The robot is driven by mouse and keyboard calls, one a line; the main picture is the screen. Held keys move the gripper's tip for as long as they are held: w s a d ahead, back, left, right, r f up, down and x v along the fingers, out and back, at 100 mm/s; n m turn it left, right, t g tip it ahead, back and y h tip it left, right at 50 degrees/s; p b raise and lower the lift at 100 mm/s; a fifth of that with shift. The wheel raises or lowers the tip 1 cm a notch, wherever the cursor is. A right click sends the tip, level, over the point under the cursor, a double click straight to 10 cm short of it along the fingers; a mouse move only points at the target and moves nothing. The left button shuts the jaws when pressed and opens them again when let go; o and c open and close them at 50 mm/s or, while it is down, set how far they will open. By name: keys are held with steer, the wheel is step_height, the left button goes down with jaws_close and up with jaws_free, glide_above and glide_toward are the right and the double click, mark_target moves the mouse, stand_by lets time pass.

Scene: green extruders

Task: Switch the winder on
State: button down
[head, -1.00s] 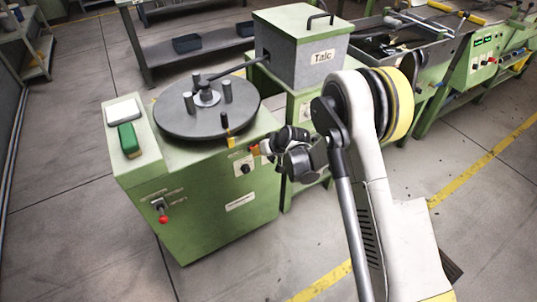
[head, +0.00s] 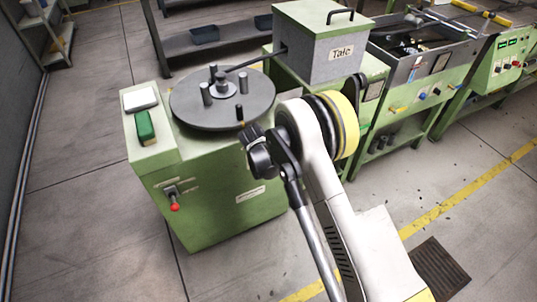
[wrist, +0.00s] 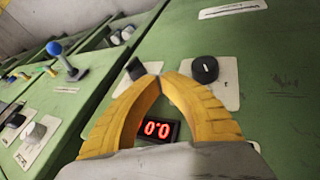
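The winder is the green cabinet (head: 225,200) with a grey round turntable (head: 185,115) on top. A red-tipped lever (head: 174,206) is on its front at the left. In the wrist view, its green panel carries a black switch (wrist: 135,68) on a white plate, a black round knob (wrist: 204,69) and a lit red display (wrist: 157,130) reading 0.0. My gripper (wrist: 160,77) has yellow fingers whose tips meet, with nothing seen between them. The tips overlap the switch plate's edge in view; contact cannot be told. My arm hides the fingers in the head view.
The grey Talc box (head: 320,48) and more green machines stand to the right. Open floor lies in front of the winder.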

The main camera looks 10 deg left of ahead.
steer(key=w+d+f+b, duration=0.2)
steer(key=w+d, duration=0.1)
steer(key=shift+d+f, duration=0.1)
steer(key=shift+d, duration=0.1)
steer(key=shift+d, duration=0.1)
stand_by(0.3)
steer(key=shift+w+d+g+y, duration=0.1)
steer(key=shift+d+g+y, duration=0.05)
steer(key=shift+g+y, duration=0.4)
steer(key=shift+d, duration=0.1)
steer(key=shift+w+d+m+g+y+p, duration=0.2)
steer(key=shift+d+g+y, duration=0.1)
steer(key=shift+g+y, duration=0.25)
steer(key=shift+w+d+m+g+y+p, duration=0.2)
steer(key=shift+d+g+y, duration=0.1)
steer(key=shift+y, duration=0.4)
steer(key=shift+w+r, duration=0.1)
steer(key=shift+r, duration=0.1)
steer(key=shift+w+d, duration=0.2)
steer(key=shift+d, duration=0.1)
